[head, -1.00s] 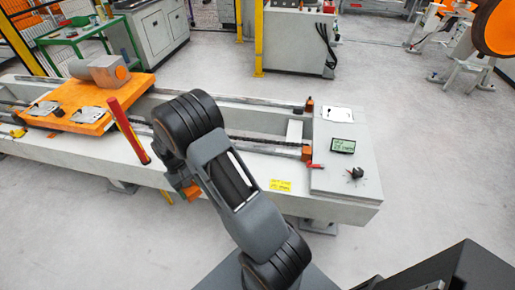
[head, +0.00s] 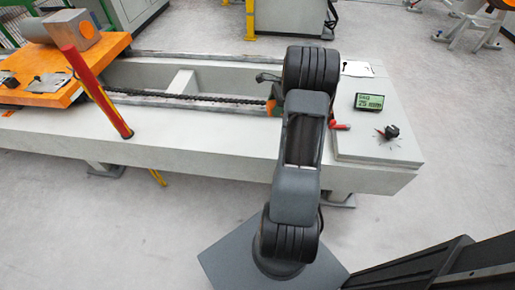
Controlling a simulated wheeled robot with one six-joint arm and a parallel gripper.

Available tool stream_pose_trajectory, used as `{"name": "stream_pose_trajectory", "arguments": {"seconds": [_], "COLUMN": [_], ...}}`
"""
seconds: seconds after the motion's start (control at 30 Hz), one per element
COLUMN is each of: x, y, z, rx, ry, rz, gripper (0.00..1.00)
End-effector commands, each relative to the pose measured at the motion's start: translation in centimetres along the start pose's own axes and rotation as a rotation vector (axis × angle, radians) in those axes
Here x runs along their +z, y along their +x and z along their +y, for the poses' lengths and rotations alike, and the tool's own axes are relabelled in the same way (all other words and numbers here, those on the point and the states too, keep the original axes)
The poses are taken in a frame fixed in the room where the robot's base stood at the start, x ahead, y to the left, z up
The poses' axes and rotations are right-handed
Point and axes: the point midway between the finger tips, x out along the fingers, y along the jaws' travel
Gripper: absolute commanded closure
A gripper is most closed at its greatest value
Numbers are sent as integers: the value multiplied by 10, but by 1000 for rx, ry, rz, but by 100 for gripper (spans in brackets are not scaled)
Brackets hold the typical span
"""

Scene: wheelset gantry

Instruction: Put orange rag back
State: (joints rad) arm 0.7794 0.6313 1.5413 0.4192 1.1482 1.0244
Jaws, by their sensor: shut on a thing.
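My gripper (head: 270,92) shows only in part at the left of my upright arm, over the right part of the pale gantry bed. The arm's dark wrist hides most of it. A small orange piece, which looks like the orange rag (head: 271,105), hangs at the gripper, and the gripper is shut on it. Its full shape is hidden, and I cannot tell how high above the bed it is.
The gantry bed (head: 190,150) runs across the view. An orange plate (head: 45,75) with a grey block stands at left, beside a leaning red pole (head: 95,88). At right are a green display (head: 370,101), a black knob (head: 391,131) and a red item (head: 340,127). Floor in front is clear.

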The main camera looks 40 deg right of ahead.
Motion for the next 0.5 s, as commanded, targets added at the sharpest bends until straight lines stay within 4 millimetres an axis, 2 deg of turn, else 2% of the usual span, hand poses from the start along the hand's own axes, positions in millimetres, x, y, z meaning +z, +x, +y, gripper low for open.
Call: {"name": "stream_pose_trajectory", "arguments": {"seconds": [0.03,0.1,0.23,0.37,0.5], "x": [-19,-35,-50,-44,-19], "y": [5,0,-4,8,36], "z": [-1,-2,-2,-2,-2], "rx": [-34,-70,-112,-126,-124], "ry": [74,160,261,296,297], "rz": [-1,-1,-2,-3,-3], "gripper": [61,61,61,61,61]}}
